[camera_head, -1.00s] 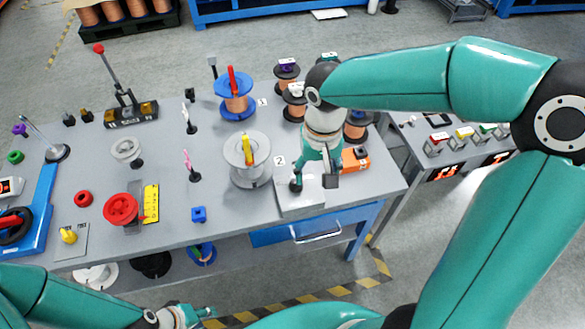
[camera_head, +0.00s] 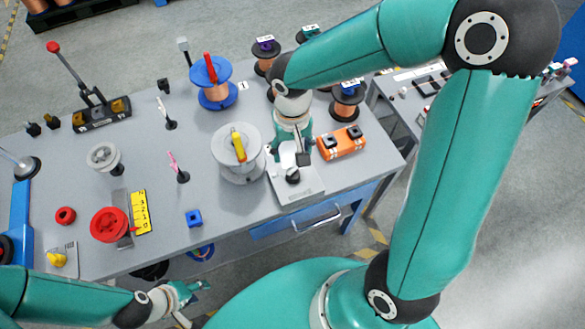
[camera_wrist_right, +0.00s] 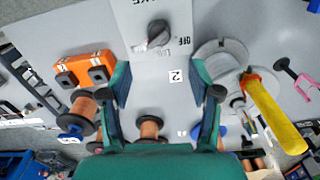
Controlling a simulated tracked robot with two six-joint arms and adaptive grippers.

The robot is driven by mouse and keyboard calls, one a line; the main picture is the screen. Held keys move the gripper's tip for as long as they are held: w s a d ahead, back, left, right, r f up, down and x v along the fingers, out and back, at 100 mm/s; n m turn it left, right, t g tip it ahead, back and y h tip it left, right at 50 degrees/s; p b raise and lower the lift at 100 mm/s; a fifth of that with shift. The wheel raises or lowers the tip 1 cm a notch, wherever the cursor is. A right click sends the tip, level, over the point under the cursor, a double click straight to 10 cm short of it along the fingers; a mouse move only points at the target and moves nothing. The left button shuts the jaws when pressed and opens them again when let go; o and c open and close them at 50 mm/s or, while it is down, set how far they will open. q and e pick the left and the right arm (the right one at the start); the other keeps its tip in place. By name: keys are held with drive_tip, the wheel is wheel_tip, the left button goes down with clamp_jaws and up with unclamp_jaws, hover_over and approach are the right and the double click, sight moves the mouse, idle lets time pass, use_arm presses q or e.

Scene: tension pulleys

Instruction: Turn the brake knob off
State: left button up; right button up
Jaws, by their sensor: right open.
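The brake knob (camera_wrist_right: 159,33) is a dark round knob on a pale panel (camera_wrist_right: 135,12) in the right wrist view. A light pointer mark on it faces left, and the word OFF is printed to its right. My right gripper (camera_wrist_right: 159,72) is open, its two fingers apart, with the knob beyond the tips and nothing between them. In the head view the right gripper (camera_head: 297,158) points down over the panel (camera_head: 298,191) at the table's front right; it partly hides the knob area. My left gripper (camera_head: 188,295) hangs empty in front of the table; its jaw opening is unclear.
An orange box (camera_head: 341,142) stands right of the panel. A grey spool with a yellow handle (camera_head: 238,165) stands close on its left. Copper spools (camera_head: 347,105) stand behind.

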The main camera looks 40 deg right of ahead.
sight(293, 171)
wheel_tip(293, 171, down, 10)
drive_tip(key=shift+s+f, duration=0.1)
idle(0.4)
drive_tip(key=c, duration=1.1)
